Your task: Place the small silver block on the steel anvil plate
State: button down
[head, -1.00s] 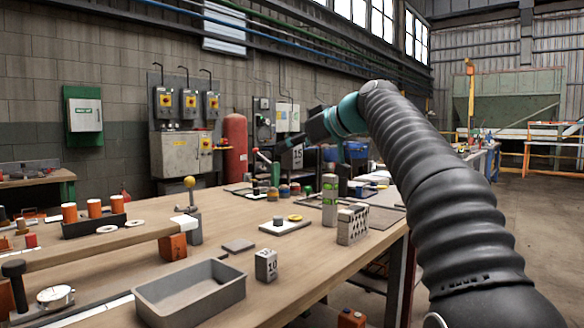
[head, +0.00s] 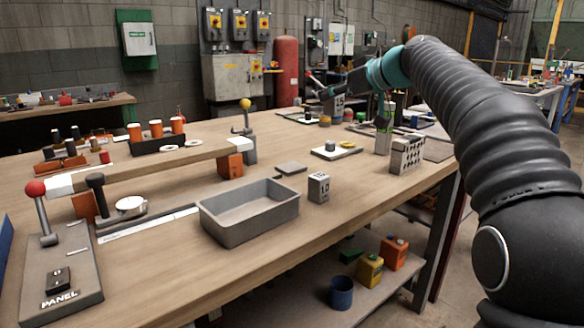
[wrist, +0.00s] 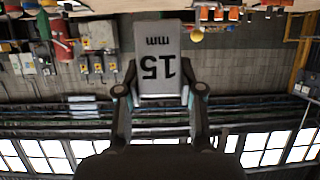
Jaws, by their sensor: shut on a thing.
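My gripper (wrist: 159,92) is shut on a light grey block (wrist: 158,45) marked "15 mm", which appears upside down between the fingers in the wrist view. In the head view my gripper (head: 326,92) is raised over the far part of the bench, and the held block (head: 334,106) is partly hidden and small. A similar grey block (head: 319,187) marked "10" stands upright on the bench, apart from the gripper. A flat grey plate (head: 291,168) lies behind it, bare on top; I cannot tell for sure that it is the anvil plate.
A grey open tray (head: 248,215) stands near the bench front. A perforated block (head: 407,155) and a light plate (head: 336,152) with small pieces are at the right. A raised wooden beam and a red-knobbed lever panel (head: 60,265) are at the left. Bare wood lies around the tray.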

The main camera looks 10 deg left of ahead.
aim_at(335, 112)
jog(key=shift+t, duration=0.3)
jog(key=w+f, duration=0.1)
jog(key=f, duration=0.2)
jog(key=w+f, duration=0.1)
jog(key=f, duration=0.1)
jog(key=shift+w, duration=0.3)
jog(key=a+f, duration=0.2)
jog(key=a, duration=0.1)
jog(key=w+a+f, duration=0.1)
jog(key=a+f, duration=0.1)
jog(key=a, duration=0.2)
jog(key=a+f+p, duration=0.1)
jog(key=a+f, duration=0.1)
jog(key=a, duration=0.2)
jog(key=shift+w+a+f, duration=0.1)
jog(key=shift+w+f, duration=0.1)
jog(key=shift+w, duration=0.05)
jog(key=shift+f, duration=2.05)
jog(key=shift+f+b, duration=0.15)
jog(key=shift+b, duration=0.3)
jog(key=c, duration=0.7)
grip_release()
jog(key=shift+r+p, duration=0.3)
jog(key=shift+p, duration=0.15)
jog(key=b+v, duration=0.2)
jog(key=v, duration=0.9)
jog(key=shift+s+d+r+b, duration=0.1)
jog(key=shift+s+d+b, duration=0.15)
jog(key=shift+b, duration=0.15)
